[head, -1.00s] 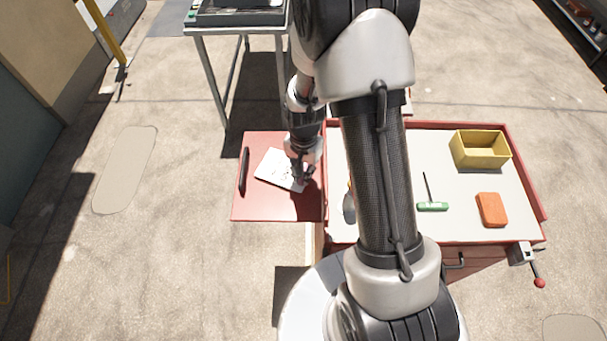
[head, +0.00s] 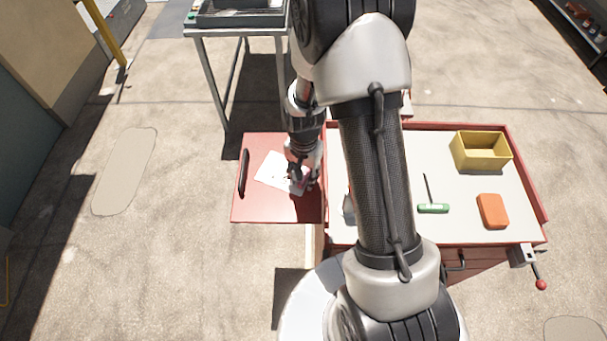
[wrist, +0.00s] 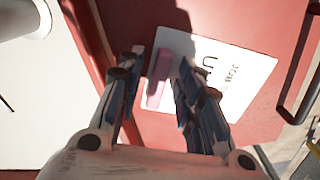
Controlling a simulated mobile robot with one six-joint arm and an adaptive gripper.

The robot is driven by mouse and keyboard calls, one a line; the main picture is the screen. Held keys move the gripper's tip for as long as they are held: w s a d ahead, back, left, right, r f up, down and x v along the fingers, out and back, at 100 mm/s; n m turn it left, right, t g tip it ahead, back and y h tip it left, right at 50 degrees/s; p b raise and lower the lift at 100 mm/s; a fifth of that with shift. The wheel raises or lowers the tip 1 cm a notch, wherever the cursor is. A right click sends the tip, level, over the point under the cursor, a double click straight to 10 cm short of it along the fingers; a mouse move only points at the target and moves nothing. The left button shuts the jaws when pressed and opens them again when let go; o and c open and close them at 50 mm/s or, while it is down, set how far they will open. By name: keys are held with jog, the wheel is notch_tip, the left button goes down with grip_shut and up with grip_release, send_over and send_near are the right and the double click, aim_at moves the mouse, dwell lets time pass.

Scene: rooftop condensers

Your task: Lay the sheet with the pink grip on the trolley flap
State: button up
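The white sheet (head: 273,169) lies on the red trolley flap (head: 245,208). In the wrist view the sheet (wrist: 225,85) shows dark print, and its pink grip (wrist: 158,80) stands at its near edge. My gripper (wrist: 161,56) has its two fingers apart, one on each side of the pink grip, with a narrow gap beside it. In the head view my gripper (head: 300,182) is low over the right part of the sheet and hides much of the grip. The flap (wrist: 190,20) shows around the sheet.
The dark flap handle (head: 243,173) is left of the sheet. On the trolley top (head: 450,225) are a yellow bin (head: 481,152), a green-handled tool (head: 433,208), an orange block (head: 492,211) and a partly hidden grey tool (head: 349,210). A metal stand (head: 215,85) is behind.

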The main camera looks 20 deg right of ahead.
jog(key=s+a+r+n+t+p, duration=0.1)
jog(key=s+r+n+p, duration=0.15)
jog(key=r, duration=1.05)
jog(key=s+a+r+n+t+p, duration=0.1)
jog(key=s+r, duration=0.2)
jog(key=r, duration=1)
jog(key=s+a+r+n+t, duration=0.1)
jog(key=s+r+n, duration=0.4)
jog(key=s, duration=0.8)
notch_tip(320, 180, up, 4)
jog(key=shift+s+a+f+t, duration=0.25)
jog(key=shift+s+a+t, duration=0.15)
jog(key=shift+t, duration=0.4)
jog(key=shift+w+n, duration=0.1)
jog(key=shift+n, duration=0.15)
jog(key=shift+f+b, duration=0.75)
jog(key=shift+b, duration=0.05)
